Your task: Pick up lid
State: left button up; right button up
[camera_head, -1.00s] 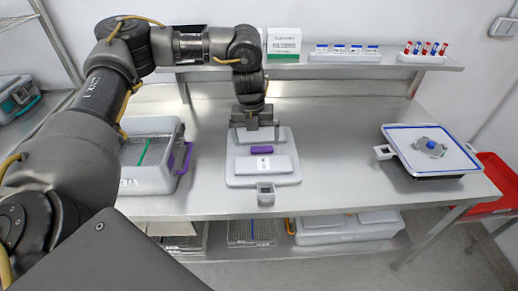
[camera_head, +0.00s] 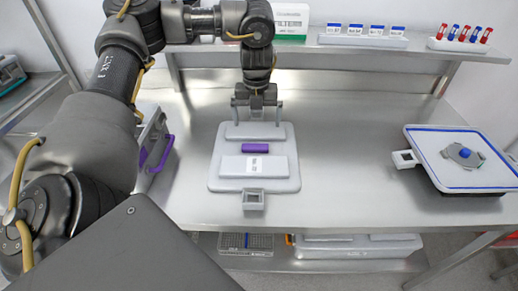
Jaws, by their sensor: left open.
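A light grey lid (camera_head: 283,184) lies flat on the steel table in the middle of the camera_head view. It has raised bars, a purple block (camera_head: 255,148), a white label and a square grey tab at its front edge. My left gripper (camera_head: 257,118) is over the far end of the lid, pointing down. Its two fingers are spread wide apart, with nothing seen between them. The fingertips are close to the lid's far raised bar; I cannot tell whether they touch it. My right gripper is not in view.
A grey tray (camera_head: 455,180) with a blue rim line and a blue knob stands at the right of the table (camera_head: 335,170). A container with a purple handle (camera_head: 157,155) is partly hidden behind my left arm. A shelf (camera_head: 400,47) with vials and boxes runs along the back.

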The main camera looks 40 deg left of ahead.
pick_arm(q)
send_over(255, 149)
jog(key=f, duration=0.4)
jog(key=shift+w+a+f+b, duration=0.1)
jog(key=shift+a+f+b, duration=0.15)
jog(key=shift+f+b, duration=0.05)
jog(key=shift+w+f, duration=0.15)
jog(key=shift+f, duration=0.2)
jog(key=shift+s+d+f, duration=0.15)
jog(key=shift+s+f, duration=0.1)
jog(key=shift+f, duration=0.05)
notch_tip(255, 149, down, 5)
jog(key=shift+d+r, duration=0.1)
jog(key=shift+r, duration=0.1)
jog(key=shift+s, duration=0.1)
jog(key=shift+r, duration=0.1)
jog(key=c, duration=1.4)
jog(key=shift+c, duration=0.3)
